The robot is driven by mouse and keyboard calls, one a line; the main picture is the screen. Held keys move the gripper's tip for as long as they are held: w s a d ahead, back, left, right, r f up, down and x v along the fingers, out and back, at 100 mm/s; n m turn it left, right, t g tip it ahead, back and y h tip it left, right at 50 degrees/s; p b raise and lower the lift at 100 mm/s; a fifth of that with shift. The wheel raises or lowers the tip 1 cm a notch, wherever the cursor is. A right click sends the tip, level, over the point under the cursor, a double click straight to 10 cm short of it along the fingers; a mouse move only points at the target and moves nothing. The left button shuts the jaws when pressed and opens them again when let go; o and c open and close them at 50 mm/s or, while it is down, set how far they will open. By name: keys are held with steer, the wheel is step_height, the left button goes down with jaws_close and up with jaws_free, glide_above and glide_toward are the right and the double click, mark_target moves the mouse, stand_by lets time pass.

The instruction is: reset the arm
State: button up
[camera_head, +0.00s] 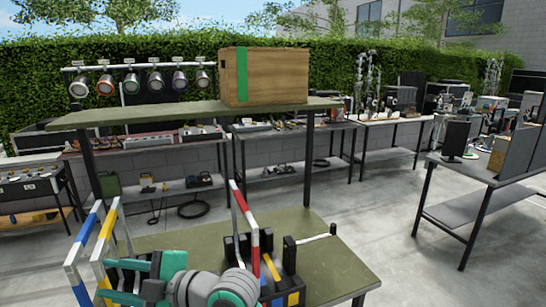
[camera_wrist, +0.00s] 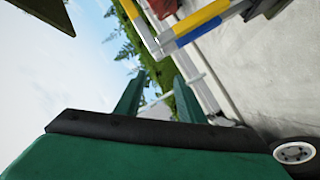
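My gripper (camera_wrist: 159,76) shows in the wrist view as a green body with a black edge and two green fingers standing apart. No object shows between the fingers. My arm is folded low at the bottom left of the head view, over the lower green shelf (camera_head: 335,265). Its teal end points left, close to a blue-and-white bar frame (camera_head: 75,255) and a yellow-and-white one (camera_head: 104,245). I cannot tell whether it touches them. Yellow and blue bars (camera_wrist: 205,22) also cross the top of the wrist view.
A wooden box with a green stripe (camera_head: 275,76) stands on the upper green shelf (camera_head: 180,111). Workbenches with tools line the hedge behind; another table (camera_head: 480,200) stands right. Concrete floor (camera_head: 410,270) lies open between.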

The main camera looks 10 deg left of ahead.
steer(key=w+d+f+m+t+h, duration=0.1)
steer(key=w+d+f+m+t, duration=0.4)
steer(key=m, duration=0.3)
steer(key=w+d+f+m+t, duration=0.2)
steer(key=d+f+m+t, duration=0.2)
steer(key=f+m+t, duration=0.35)
steer(key=s+d+f+m+t+h, duration=0.4)
steer(key=d+f+m+h, duration=0.45)
steer(key=d+f, duration=0.45)
steer(key=s+d+f+m+h, duration=0.55)
steer(key=s+d+f, duration=0.4)
steer(key=s, duration=0.35)
steer(key=s+d+h, duration=0.1)
steer(key=s+d, duration=0.2)
steer(key=s, duration=0.4)
steer(key=s+d+n+g, duration=0.1)
steer(key=s+d, duration=0.3)
steer(key=s, duration=0.3)
steer(key=shift+s+r+h, duration=0.35)
steer(key=shift+r+h, duration=0.05)
steer(key=shift+r, duration=0.05)
steer(key=shift+a+n, duration=0.1)
steer(key=shift+n, duration=0.15)
